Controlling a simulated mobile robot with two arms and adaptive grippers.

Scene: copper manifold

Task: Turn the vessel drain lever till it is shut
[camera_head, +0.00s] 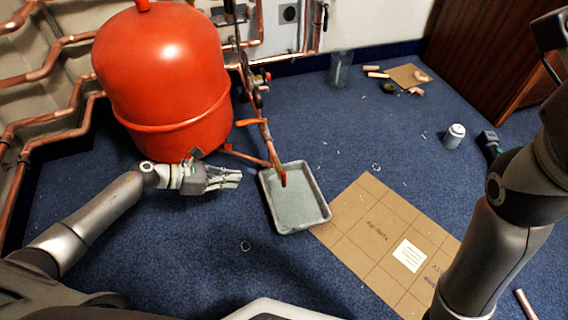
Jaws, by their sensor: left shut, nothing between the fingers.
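The red vessel (165,75) stands at the left in the head view, with a copper pipe running from its base toward the tray. An orange lever (250,122) sticks out left from the upright pipe beside the vessel. A small red lever or tip (283,180) points down over the tray at the pipe's low end. I cannot tell for sure which is the drain lever. My left gripper (240,178) is shut and empty, left of the tray and below the vessel, apart from both levers. My right gripper is out of view; only my right arm shows at the right.
A grey tray (318,217) lies on the blue carpet beside a brown cardboard sheet (350,215). A glass-like cylinder (341,68), pipe offcuts (378,75), a white can (454,136) and a dark tool (489,142) stand or lie farther back. Carpet left of the tray is mostly clear.

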